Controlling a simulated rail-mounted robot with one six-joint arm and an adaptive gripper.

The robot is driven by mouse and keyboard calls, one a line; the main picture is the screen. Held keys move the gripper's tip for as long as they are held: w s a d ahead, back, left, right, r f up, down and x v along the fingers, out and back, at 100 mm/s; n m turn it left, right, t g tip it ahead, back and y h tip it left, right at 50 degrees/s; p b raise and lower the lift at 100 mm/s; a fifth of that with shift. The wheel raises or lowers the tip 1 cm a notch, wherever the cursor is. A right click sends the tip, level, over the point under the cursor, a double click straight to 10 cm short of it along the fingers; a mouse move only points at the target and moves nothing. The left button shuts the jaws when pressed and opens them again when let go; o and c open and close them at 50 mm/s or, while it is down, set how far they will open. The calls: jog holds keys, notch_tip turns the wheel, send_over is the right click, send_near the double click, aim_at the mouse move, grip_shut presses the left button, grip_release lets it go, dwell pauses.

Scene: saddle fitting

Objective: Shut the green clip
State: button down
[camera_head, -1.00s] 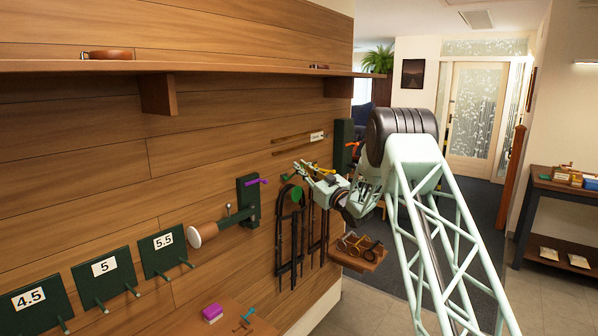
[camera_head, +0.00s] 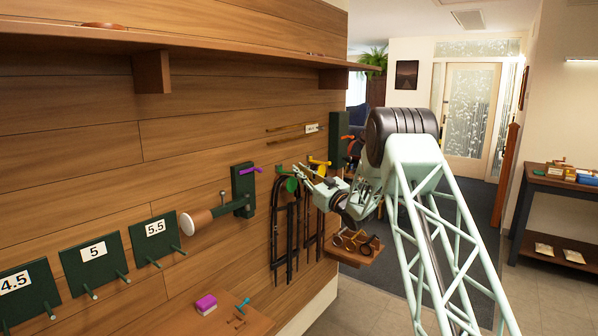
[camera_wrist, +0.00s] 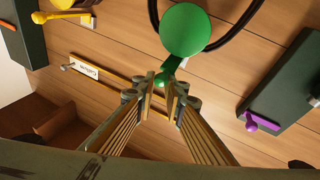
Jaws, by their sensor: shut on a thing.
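The green clip has a round green disc (camera_head: 291,185) on the plank wall, above hanging black straps, and a small green lever (camera_head: 281,170) beside it. In the wrist view, the disc (camera_wrist: 185,30) is at the top centre. The lever (camera_wrist: 163,78) with its rounded end reaches down from the disc to my fingertips. My gripper (camera_head: 298,172) is just right of the disc in the head view. In the wrist view, my gripper's two fingertips (camera_wrist: 161,87) are close together at the lever's end, shut on it. The fingers partly hide the contact.
A yellow clip (camera_head: 318,162) is right of my gripper. A dark green bracket with a purple lever (camera_head: 249,171) is to the left, and one with a red lever (camera_head: 347,138) to the right. A small wooden shelf (camera_head: 356,256) is below my gripper. The wall shelf (camera_head: 230,57) runs above.

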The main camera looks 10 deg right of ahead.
jog(key=shift+d+f+b, duration=0.15)
jog(key=shift+f+b, duration=0.75)
jog(key=shift+f, duration=0.9)
jog(key=c, duration=2.7)
grip_release()
jog(key=shift+s+d, duration=0.1)
jog(key=shift+s, duration=0.1)
jog(key=v, duration=0.3)
jog(key=r+v, duration=0.1)
jog(key=v, duration=0.3)
jog(key=r+v, duration=0.1)
jog(key=v, duration=0.3)
jog(key=shift+s+d, duration=0.2)
jog(key=shift+s, duration=0.1)
jog(key=shift+r, duration=0.1)
